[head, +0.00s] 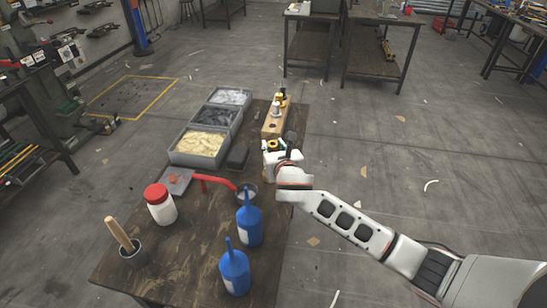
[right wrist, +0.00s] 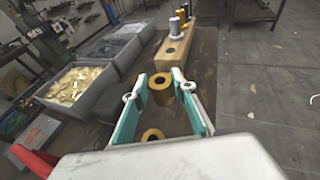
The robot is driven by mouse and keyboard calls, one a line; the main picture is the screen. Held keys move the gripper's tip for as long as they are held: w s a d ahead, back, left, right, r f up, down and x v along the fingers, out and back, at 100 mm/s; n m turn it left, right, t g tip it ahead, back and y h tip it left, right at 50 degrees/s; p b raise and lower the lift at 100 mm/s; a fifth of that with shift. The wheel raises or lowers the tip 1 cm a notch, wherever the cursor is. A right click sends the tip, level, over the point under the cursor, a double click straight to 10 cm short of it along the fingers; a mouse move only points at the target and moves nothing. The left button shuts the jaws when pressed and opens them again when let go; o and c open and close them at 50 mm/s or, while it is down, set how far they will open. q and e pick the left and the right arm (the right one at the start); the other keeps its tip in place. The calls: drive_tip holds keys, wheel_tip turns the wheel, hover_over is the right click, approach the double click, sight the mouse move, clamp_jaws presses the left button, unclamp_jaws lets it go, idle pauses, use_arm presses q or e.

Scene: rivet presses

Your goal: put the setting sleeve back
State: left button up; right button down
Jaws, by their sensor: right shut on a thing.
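My right gripper (head: 274,150) is over the table, just in front of the wooden block (head: 271,126). In the right wrist view its teal-lined fingers (right wrist: 160,91) are closed on a gold setting sleeve (right wrist: 162,94) with a dark bore, held near the fingertips. A second gold ring-like part (right wrist: 152,135) shows between the fingers closer to the palm; I cannot tell whether it is separate. My left gripper is out of view.
Three grey bins (head: 187,158) line the table's left side. A black block (head: 237,157), a red handle (head: 215,182), a red-lidded jar (head: 160,207), two blue bottles (head: 249,226) and a grey cup (head: 132,258) stand nearby. The floor right of the table is open.

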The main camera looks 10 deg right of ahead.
wheel_tip(320, 180, down, 4)
drive_tip(key=shift+f+b, duration=0.1)
drive_tip(key=shift+b, duration=0.4)
drive_tip(key=c, duration=1.6)
unclamp_jaws()
drive_tip(key=shift+c, duration=0.2)
drive_tip(key=p+v, duration=0.2)
drive_tip(key=v, duration=1)
drive_tip(key=shift+s, duration=0.1)
